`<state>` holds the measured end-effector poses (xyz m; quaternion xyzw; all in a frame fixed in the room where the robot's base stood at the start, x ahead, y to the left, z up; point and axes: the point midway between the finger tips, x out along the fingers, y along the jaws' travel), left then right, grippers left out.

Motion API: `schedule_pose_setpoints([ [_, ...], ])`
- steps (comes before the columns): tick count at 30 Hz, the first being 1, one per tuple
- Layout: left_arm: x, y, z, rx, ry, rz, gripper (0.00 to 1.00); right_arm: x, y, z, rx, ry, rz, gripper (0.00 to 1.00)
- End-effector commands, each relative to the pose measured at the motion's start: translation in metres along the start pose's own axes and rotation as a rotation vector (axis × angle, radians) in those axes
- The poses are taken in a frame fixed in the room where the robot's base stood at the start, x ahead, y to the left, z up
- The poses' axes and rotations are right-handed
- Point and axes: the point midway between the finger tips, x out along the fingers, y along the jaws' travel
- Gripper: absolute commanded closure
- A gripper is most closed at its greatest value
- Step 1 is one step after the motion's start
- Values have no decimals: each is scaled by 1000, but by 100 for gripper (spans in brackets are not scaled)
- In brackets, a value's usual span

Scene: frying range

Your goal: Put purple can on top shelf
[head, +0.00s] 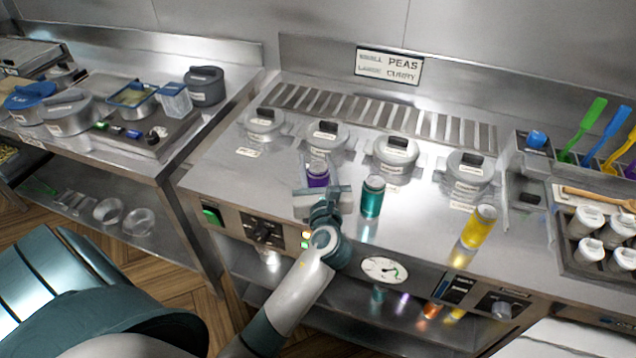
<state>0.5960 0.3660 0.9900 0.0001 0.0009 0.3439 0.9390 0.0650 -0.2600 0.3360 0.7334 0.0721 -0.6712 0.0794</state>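The purple can (317,178) is upright on the steel range top, in front of the lidded pots. My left gripper (319,186) is at this can, with its fingers around the can's sides and its wrist in front. The wrist and fingers hide the can's lower part, and I cannot tell whether the fingers press on it or stand apart. My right gripper is not in view. Shelves (345,308) show below the range front, partly hidden by my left arm; I cannot tell surely which is the top shelf.
A teal can (372,197) stands close to the right of my gripper, and a yellow can (479,227) stands further right. Several grey pots (396,152) line the back. A utensil and shaker rack (563,266) is at the right. Clear steel lies between the teal and yellow cans.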

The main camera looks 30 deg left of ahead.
Motion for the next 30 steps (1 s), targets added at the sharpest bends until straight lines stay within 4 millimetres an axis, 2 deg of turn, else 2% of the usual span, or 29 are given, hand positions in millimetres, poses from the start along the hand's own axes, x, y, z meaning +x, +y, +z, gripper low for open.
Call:
schedule_pose_setpoints([
  [1,0,0,0,0,-1,0,90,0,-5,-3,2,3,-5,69],
  [2,0,0,1,-1,-2,0,94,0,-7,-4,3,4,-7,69],
  [6,0,0,1,-1,-2,0,94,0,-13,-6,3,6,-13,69],
  [14,0,0,12,-3,-4,0,94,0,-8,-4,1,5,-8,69],
  [30,0,0,91,-4,-6,0,94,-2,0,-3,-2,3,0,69],
])
